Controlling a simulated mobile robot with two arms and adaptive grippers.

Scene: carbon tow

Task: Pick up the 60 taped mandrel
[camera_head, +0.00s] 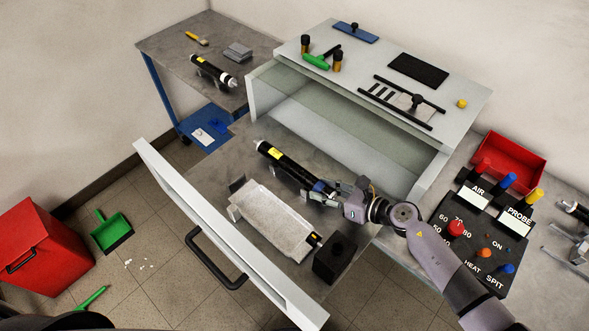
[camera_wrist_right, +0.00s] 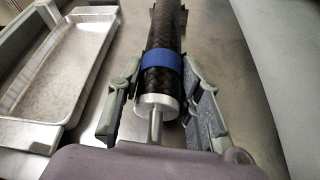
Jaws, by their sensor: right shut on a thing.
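A black woven mandrel (camera_head: 285,166) with a yellow label and a blue tape band lies in the open drawer, resting on dark supports. In the right wrist view the mandrel (camera_wrist_right: 164,45) shows its blue band and silver end cap with a thin shaft towards me. My right gripper (camera_head: 334,191) is at its taped end. Its fingers are shut on the mandrel, one on each side of the end, as the right wrist view shows (camera_wrist_right: 158,95). I cannot read a number on the mandrel. My left gripper is not in view.
A silver tray (camera_head: 272,222) and a black block (camera_head: 334,262) are in the drawer beside the mandrel. A similar black mandrel (camera_head: 213,72) lies on the back left table.

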